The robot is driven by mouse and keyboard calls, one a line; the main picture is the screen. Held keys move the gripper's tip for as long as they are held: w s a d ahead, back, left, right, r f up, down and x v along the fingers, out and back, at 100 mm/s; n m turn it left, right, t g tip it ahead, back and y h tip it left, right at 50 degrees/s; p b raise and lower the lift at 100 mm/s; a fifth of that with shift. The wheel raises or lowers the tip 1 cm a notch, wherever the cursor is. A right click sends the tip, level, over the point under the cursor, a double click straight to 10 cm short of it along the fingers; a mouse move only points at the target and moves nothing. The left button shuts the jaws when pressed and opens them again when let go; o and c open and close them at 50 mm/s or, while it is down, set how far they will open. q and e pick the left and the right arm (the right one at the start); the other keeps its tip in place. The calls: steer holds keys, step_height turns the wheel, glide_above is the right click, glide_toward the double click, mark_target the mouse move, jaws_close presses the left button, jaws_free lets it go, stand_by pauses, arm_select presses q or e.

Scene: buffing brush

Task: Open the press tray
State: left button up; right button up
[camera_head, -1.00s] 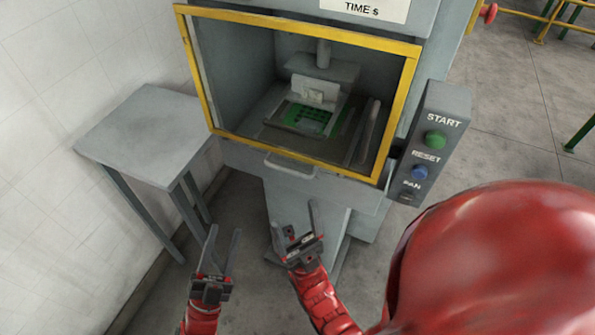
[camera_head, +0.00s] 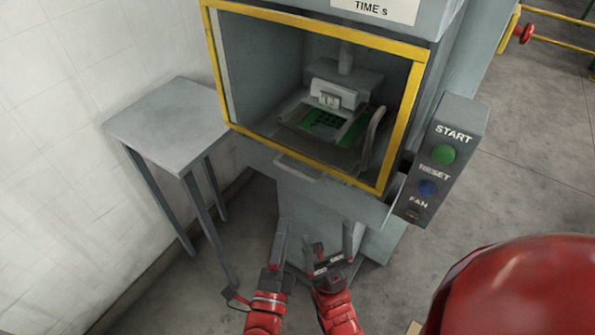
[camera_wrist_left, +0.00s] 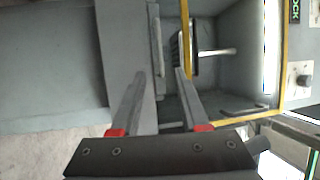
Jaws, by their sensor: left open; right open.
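The press tray is a grey drawer front with a handle (camera_head: 298,168) below the yellow-framed opening of the press; it looks closed. A green board (camera_head: 322,122) lies inside the opening under the press head. My left gripper (camera_head: 282,238) is below the handle in the head view, seen nearly edge-on. In the left wrist view its fingers (camera_wrist_left: 160,78) are apart with nothing held; a grey bar, probably the handle, shows just beyond them. My right gripper (camera_head: 335,240) is open and empty to the right of the left one, in front of the press base.
A small grey table (camera_head: 168,122) stands left of the press, near the white wall. A button box (camera_head: 440,160) with START, RESET and FAN sits on the press's right side. Yellow railings (camera_head: 560,35) are at the far right. Floor is clear right of the press.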

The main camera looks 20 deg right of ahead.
mark_target(295, 171)
arm_select(q)
steer(key=p+x, duration=0.3)
steer(key=x, duration=1.2)
steer(key=shift+w+d, duration=0.2)
jaws_close()
stand_by(0.7)
